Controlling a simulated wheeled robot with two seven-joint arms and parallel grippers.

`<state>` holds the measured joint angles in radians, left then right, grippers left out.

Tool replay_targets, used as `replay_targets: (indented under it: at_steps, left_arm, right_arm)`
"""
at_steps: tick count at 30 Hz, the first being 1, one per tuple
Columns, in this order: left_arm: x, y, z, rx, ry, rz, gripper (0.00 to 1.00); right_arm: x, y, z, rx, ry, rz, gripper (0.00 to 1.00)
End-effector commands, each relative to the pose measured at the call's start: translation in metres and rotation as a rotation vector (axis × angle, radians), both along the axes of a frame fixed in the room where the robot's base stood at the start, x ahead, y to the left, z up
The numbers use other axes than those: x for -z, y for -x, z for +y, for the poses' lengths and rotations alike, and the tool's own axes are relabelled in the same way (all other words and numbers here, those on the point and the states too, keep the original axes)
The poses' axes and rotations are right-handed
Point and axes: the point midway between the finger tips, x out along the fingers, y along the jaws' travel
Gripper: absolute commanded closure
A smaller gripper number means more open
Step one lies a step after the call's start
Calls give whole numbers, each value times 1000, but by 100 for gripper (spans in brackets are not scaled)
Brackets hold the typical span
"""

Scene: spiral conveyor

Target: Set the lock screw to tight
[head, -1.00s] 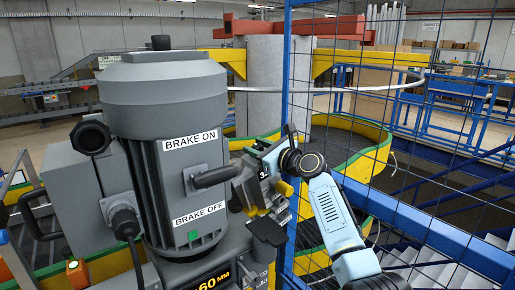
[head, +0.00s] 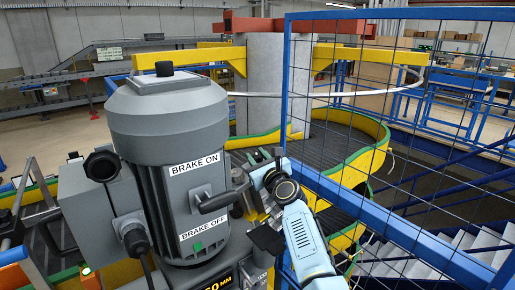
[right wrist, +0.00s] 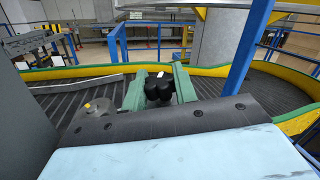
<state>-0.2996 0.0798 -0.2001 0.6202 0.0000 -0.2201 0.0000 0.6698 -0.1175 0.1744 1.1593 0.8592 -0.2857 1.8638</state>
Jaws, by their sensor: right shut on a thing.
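The lock screw shows in the right wrist view as a black lobed knob (right wrist: 158,91) with a small white mark just behind it. My right gripper (right wrist: 159,82) has its two green fingers on either side of the knob and is shut on it. In the head view my right gripper (head: 254,178) is at the right side of the grey motor (head: 165,115), behind the brake handle. The knob is hard to make out there, and how tight the screw is cannot be told. My left gripper is not in view.
The black brake handle (head: 224,199) sticks out from the motor close to my right gripper. The spiral conveyor with yellow and green edges (head: 350,172) curves behind.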

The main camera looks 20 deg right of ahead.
Motion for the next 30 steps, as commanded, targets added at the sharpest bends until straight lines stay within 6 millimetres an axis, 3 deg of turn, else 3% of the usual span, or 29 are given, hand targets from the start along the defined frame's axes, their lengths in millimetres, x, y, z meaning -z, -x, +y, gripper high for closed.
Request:
replay_targets:
  at_steps: [13, 14, 18, 30]
  left_arm:
    - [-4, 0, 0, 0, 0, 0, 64]
    - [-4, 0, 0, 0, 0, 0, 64]
    - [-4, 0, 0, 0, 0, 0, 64]
    - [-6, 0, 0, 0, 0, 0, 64]
  right_arm:
    - [-1, 0, 0, 48, -2, -13, 95]
    - [-1, 0, 0, 48, -2, -13, 69]
    - [-1, 0, 0, 47, -2, -13, 51]
    - [1, 5, 0, 47, -4, -11, 51]
